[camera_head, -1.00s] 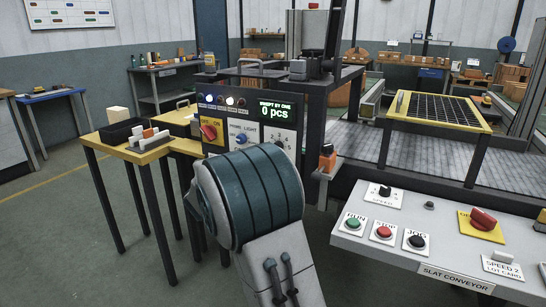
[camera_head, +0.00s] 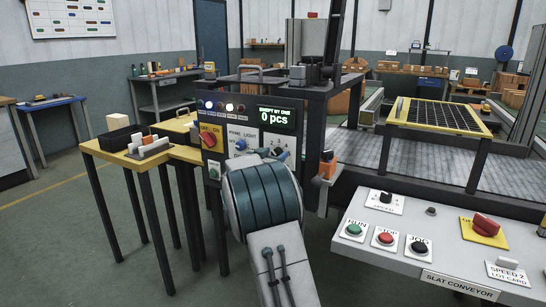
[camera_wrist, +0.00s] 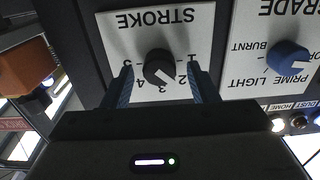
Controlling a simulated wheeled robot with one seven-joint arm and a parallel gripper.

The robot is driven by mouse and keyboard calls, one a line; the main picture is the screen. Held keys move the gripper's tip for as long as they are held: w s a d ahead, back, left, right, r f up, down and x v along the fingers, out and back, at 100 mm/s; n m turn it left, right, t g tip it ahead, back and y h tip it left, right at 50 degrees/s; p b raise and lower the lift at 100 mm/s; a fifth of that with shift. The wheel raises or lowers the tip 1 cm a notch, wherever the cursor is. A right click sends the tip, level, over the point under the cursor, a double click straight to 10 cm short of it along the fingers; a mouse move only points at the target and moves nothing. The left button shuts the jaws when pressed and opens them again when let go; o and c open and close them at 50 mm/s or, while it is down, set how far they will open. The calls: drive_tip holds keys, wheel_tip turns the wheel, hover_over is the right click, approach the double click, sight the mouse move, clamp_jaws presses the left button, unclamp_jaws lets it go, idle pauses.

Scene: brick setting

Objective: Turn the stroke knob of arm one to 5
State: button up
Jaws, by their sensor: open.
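The stroke knob (camera_wrist: 158,68) is a black round knob on a white plate marked STROKE, upside down in the wrist view. Numbers 1 to 5 run around it, with 5 at the left and 1 at the right. I cannot clearly tell which number its pointer marks. My gripper (camera_wrist: 160,72) is open, one blue finger on each side of the knob, with gaps visible between fingers and knob. In the head view the plate (camera_head: 280,142) is at the right of the control panel (camera_head: 222,125), and my arm hides its lower part.
A blue grade knob (camera_wrist: 288,57) sits beside the stroke plate. A red switch (camera_head: 208,140) is on the panel's left. An orange-topped part (camera_head: 327,165) stands close to the right. The slat conveyor panel (camera_head: 445,240) is at the lower right.

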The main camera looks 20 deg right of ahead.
drive_tip(key=c, duration=1)
drive_tip(key=shift+o, duration=0.2)
